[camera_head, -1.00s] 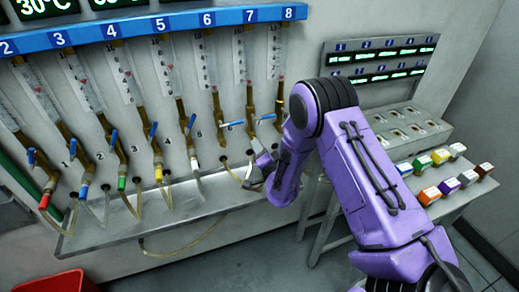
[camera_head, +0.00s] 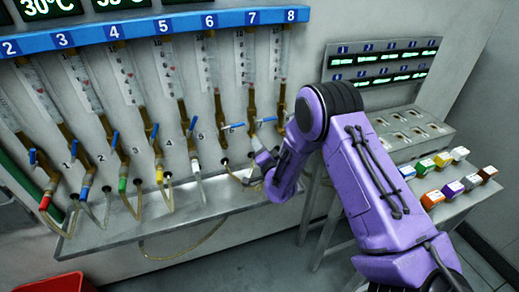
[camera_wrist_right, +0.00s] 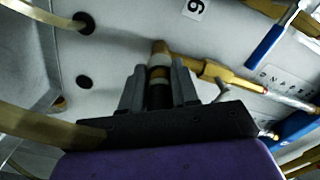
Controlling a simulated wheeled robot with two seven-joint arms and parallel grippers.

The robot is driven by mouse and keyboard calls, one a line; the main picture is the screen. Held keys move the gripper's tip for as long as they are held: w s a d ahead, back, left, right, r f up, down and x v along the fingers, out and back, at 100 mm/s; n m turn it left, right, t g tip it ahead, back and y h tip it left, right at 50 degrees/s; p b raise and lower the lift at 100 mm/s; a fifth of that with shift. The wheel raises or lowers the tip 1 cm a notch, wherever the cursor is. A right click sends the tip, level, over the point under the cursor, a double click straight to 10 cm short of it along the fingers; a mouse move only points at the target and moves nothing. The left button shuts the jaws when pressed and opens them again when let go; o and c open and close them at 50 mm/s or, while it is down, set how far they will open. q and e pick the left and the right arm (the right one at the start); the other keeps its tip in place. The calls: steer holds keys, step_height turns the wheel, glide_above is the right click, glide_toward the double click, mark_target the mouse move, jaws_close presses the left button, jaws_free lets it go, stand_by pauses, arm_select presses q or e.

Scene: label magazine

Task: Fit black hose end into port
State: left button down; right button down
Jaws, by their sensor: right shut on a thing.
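My right gripper (camera_head: 262,163) is at the lower pipe ends on the panel, below columns 7 and 8. In the right wrist view its fingers (camera_wrist_right: 159,93) are shut around the black hose end (camera_wrist_right: 159,97), which shows as a dark sleeve between them. A pale collar (camera_wrist_right: 158,60) and a brass pipe tip (camera_wrist_right: 160,47) lie in line just beyond it. I cannot tell how far the black end and the brass tip overlap. In the head view the gripper hides the black end. My left gripper is not in view.
Other brass pipes with blue valve levers (camera_head: 113,140) stand to the left, with coloured hose ends. A metal shelf (camera_head: 110,232) runs below. A side table holds coloured blocks (camera_head: 431,199). A dark hole (camera_wrist_right: 83,82) in the panel is beside the gripper.

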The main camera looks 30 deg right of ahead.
steer(key=c, duration=0.8)
jaws_free()
steer(key=b+v, duration=0.3)
steer(key=v, duration=0.7)
steer(key=shift+s+a, duration=0.1)
steer(key=shift+s, duration=0.15)
